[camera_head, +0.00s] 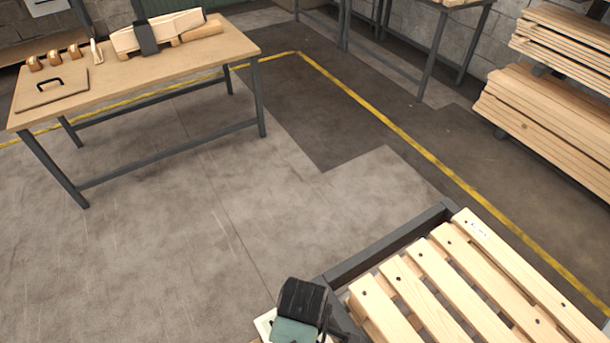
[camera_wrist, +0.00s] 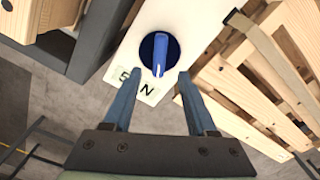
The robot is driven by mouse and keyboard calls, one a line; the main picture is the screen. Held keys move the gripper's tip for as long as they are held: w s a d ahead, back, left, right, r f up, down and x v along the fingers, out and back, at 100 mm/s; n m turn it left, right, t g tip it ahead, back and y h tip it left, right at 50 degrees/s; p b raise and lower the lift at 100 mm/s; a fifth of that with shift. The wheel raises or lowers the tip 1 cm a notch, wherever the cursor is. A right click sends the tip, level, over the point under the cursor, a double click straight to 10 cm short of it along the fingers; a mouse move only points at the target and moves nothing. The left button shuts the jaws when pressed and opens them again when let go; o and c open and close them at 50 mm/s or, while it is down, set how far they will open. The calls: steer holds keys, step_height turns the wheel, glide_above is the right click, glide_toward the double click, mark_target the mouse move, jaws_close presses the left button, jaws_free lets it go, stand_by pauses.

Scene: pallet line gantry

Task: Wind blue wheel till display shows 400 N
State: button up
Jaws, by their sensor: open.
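The blue wheel (camera_wrist: 160,50) is a round dial with a raised bar handle, set on a white panel (camera_wrist: 190,18) in the wrist view. My gripper (camera_wrist: 159,76) is open, with its fingers either side of the handle's lower end and apart from it. A pale display label (camera_wrist: 148,92) below the wheel shows an "N" and one character like a 5. The left finger covers part of the label, so I cannot read the full value. In the head view my gripper's black and teal body (camera_head: 298,318) is at the bottom edge and the wheel is hidden.
A slatted wooden pallet (camera_head: 440,285) lies beside a dark metal frame (camera_head: 390,240) at bottom right. A wooden workbench (camera_head: 150,68) with several items stands at upper left. Stacked planks (camera_head: 550,125) are at right. The grey floor between is clear, crossed by a yellow line (camera_head: 400,132).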

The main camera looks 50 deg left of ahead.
step_height(320, 180, down, 7)
steer(key=shift+b, duration=0.35)
jaws_close()
